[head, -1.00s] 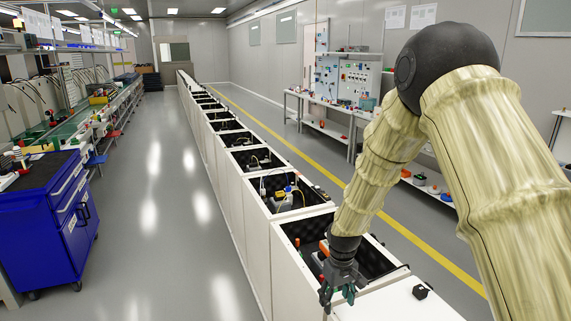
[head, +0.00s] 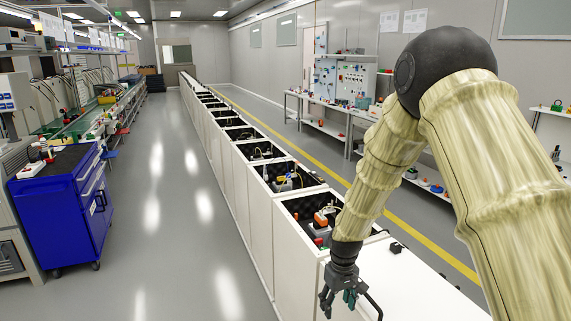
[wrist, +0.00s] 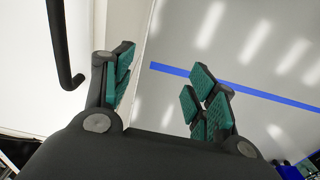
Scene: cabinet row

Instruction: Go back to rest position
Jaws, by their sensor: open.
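My gripper (head: 340,299) hangs at the lower right of the head view, in front of the white side of the near cabinet (head: 420,290). Its fingers point down. Below the fingers lie grey floor and the white cabinet face. A black bar handle (wrist: 62,50) stands off that face at the left of the wrist view, apart from the fingers. The same handle shows beside my gripper in the head view (head: 374,306).
A long row of white open-topped cabinets (head: 262,225) runs to the back, several with parts inside. A small black block (head: 396,248) sits on the near cabinet's top. A blue tool cart (head: 65,225) stands left. The grey aisle floor (head: 180,230) between is clear.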

